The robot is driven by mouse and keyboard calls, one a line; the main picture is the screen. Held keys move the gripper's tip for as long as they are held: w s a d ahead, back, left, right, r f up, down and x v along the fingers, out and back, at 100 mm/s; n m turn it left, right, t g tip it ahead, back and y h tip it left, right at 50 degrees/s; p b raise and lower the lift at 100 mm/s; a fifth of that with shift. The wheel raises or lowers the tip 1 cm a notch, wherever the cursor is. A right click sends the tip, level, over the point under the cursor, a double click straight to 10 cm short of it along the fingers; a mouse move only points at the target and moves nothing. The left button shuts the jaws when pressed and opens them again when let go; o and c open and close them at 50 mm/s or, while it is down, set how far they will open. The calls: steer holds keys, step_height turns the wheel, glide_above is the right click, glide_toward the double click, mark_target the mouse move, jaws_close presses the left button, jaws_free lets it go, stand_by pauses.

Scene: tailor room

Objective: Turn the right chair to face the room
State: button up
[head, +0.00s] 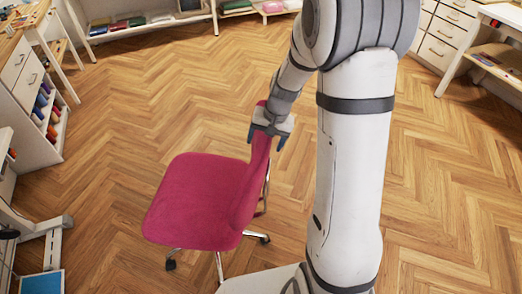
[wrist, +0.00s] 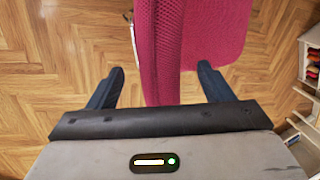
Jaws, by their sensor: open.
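A magenta office chair (head: 198,202) stands on the wooden floor, left of my arm in the head view. Its seat extends to the left of its upright backrest (head: 252,180), and its metal legs end in castors. My gripper (head: 268,137) is at the top of the backrest, pointing down. In the wrist view the backrest edge (wrist: 158,50) runs between the two dark fingers of my gripper (wrist: 160,85), with a gap on each side. The fingers are open and stand astride the backrest. The seat (wrist: 222,30) shows below on the right.
Wooden floor (head: 130,130) is clear behind and left of the chair. A white drawer unit with spools (head: 40,100) stands at the left. Shelves (head: 150,22) line the back. White drawers (head: 440,45) and a desk stand at the right. A grey metal stand (head: 40,228) is at the lower left.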

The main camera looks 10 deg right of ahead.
steer(key=x, duration=0.5)
steer(key=shift+a+f, duration=0.1)
steer(key=shift+f, duration=0.15)
steer(key=shift+c, duration=0.5)
steer(key=c, duration=1.3)
steer(key=shift+s, duration=0.1)
